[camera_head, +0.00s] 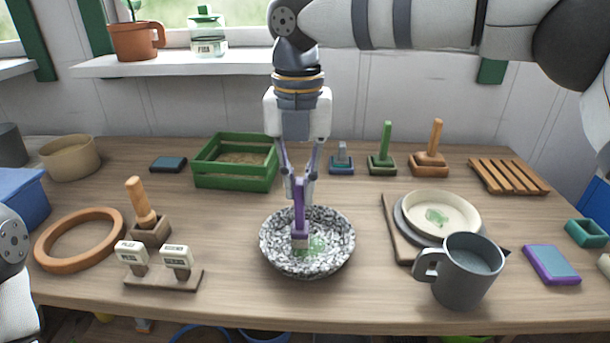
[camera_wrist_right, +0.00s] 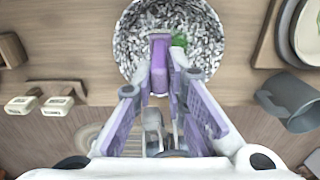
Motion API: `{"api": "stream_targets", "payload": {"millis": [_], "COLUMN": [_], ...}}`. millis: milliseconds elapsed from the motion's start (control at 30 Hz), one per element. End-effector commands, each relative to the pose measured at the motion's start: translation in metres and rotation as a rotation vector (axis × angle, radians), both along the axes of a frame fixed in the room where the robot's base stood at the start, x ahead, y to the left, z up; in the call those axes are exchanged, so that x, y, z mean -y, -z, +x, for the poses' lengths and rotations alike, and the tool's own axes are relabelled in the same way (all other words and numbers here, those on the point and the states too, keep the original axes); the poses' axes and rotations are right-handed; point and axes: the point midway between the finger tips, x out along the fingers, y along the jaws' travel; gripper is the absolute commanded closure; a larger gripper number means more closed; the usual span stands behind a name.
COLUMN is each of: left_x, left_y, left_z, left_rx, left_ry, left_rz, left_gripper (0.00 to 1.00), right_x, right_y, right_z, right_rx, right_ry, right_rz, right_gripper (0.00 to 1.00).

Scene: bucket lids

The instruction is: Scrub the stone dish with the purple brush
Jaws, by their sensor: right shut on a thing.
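The stone dish (camera_head: 338,230), speckled black and white, sits at the front middle of the table; it also shows in the right wrist view (camera_wrist_right: 137,42). A green stain (camera_head: 316,246) is on its inside. My right gripper (camera_head: 300,186) is above the dish, pointing down, shut on the handle of the purple brush (camera_head: 299,212). In the right wrist view, the purple brush (camera_wrist_right: 159,65) stands between the fingertips. My left gripper is not in view.
A grey mug (camera_head: 467,272) and a cream plate (camera_head: 455,207) with a green stain are to the right. A double label stand (camera_head: 165,278), a wooden-handled brush (camera_head: 139,203) and a ring (camera_head: 60,260) are left. A green crate (camera_head: 232,178) and more brushes (camera_head: 387,150) stand behind.

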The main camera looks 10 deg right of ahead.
Motion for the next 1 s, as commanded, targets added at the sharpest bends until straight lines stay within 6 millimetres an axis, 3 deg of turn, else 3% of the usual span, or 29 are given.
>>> {"api": "stream_targets", "payload": {"millis": [167, 433, 733, 1000], "left_x": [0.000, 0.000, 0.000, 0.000], "left_y": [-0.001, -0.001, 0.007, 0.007], "left_z": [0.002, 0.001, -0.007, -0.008], "left_rx": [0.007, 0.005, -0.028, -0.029], "left_ry": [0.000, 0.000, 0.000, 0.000], "left_rz": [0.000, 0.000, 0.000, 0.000], "left_gripper": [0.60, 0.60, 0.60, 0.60], "right_x": [-0.013, -0.015, 0.008, 0.013], "right_y": [0.000, 0.000, 0.003, 0.000], "right_z": [-0.018, -0.020, 0.010, 0.015], "right_rx": [-0.003, -0.002, -0.007, -0.002], "right_ry": [-0.004, 0.000, 0.003, 0.000], "right_rz": [-0.002, 0.000, 0.000, -0.001], "right_gripper": [1.00, 1.00, 1.00, 1.00]}}
